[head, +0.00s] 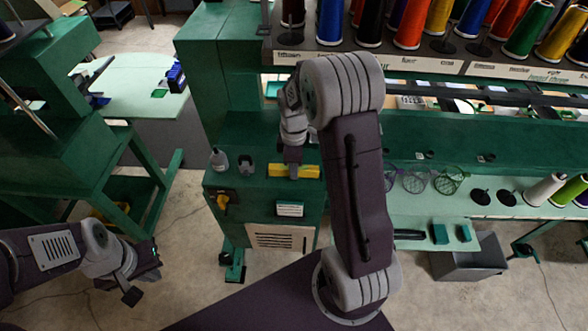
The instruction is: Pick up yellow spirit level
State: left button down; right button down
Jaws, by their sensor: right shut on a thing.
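The yellow spirit level (308,171) is a short yellow bar at the front edge of the green machine ledge, in the middle of the head view. My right gripper (293,176) is over it from above and shut on it. The gripper hides part of the level, and I cannot tell whether the level touches the ledge. My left gripper (142,290) is low at the left, away from the level, over the floor. Its jaws are too unclear to tell whether they are open.
A grey bottle (219,160) and a small dark item (247,164) stand left of the level on the ledge. Thread spools (410,22) line the rack above. A lower shelf at right holds hoops (449,180) and teal blocks (439,233). A grey bin (470,262) stands below.

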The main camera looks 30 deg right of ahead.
jog(key=r, duration=0.2)
jog(key=s+r+b, duration=0.1)
jog(key=r, duration=0.1)
jog(key=shift+d, duration=0.15)
jog(key=s+d+r+b, duration=0.1)
jog(key=s+r, duration=0.5)
jog(key=s, duration=0.4)
jog(key=shift+s+d+r+b, duration=0.15)
jog(key=shift+s+d+b, duration=0.1)
jog(key=shift+d+b, duration=0.1)
